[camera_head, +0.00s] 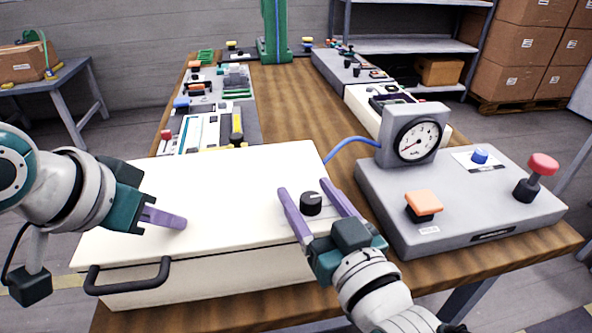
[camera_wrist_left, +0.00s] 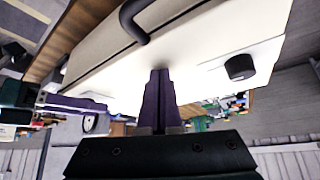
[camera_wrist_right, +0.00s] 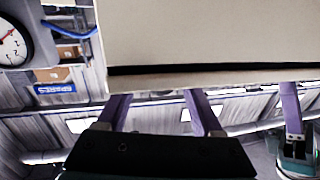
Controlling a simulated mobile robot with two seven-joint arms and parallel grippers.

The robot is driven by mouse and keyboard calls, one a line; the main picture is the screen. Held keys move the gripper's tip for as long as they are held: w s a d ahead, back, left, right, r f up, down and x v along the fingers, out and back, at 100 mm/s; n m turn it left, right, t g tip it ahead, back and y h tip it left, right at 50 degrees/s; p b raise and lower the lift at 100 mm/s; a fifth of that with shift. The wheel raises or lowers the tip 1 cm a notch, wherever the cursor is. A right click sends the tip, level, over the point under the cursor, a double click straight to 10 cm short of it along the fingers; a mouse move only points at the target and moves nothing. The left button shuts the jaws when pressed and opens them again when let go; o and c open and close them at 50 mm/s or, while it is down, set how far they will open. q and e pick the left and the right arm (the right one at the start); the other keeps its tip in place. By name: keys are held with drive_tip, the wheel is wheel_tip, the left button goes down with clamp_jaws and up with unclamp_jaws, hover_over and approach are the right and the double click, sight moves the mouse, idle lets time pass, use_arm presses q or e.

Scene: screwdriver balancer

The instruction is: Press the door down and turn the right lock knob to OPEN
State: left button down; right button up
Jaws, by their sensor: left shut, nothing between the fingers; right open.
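The white door (camera_head: 235,185) is the flat top of a white box, with a black bar handle (camera_head: 128,277) at its front left. The black right lock knob (camera_head: 311,203) is near the door's right side. My right gripper (camera_head: 305,188) is open, with a finger on either side of the knob; contact is unclear. The knob's setting is too small to read. My left gripper (camera_head: 183,222) is shut and empty, its fingertips at the door's left half, touching or just above it. Another black knob (camera_wrist_left: 240,67) shows in the left wrist view; my left arm hides it in the head view.
A grey panel (camera_head: 480,225) stands close to the right, with a pressure gauge (camera_head: 418,140), an orange button (camera_head: 423,205), a blue knob (camera_head: 480,156) and a red-topped lever (camera_head: 543,165). A blue hose (camera_head: 350,141) runs behind the door. Wooden table (camera_head: 285,100) shows bare beyond.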

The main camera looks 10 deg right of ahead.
drive_tip(key=shift+c, duration=0.4)
clamp_jaws()
drive_tip(key=shift+y, duration=0.3)
drive_tip(key=shift+n+g+y, duration=0.3)
drive_tip(key=shift+n+y, duration=0.5)
drive_tip(key=shift+y, duration=0.1)
drive_tip(key=shift+o, duration=0.4)
unclamp_jaws()
drive_tip(key=shift+s, duration=0.1)
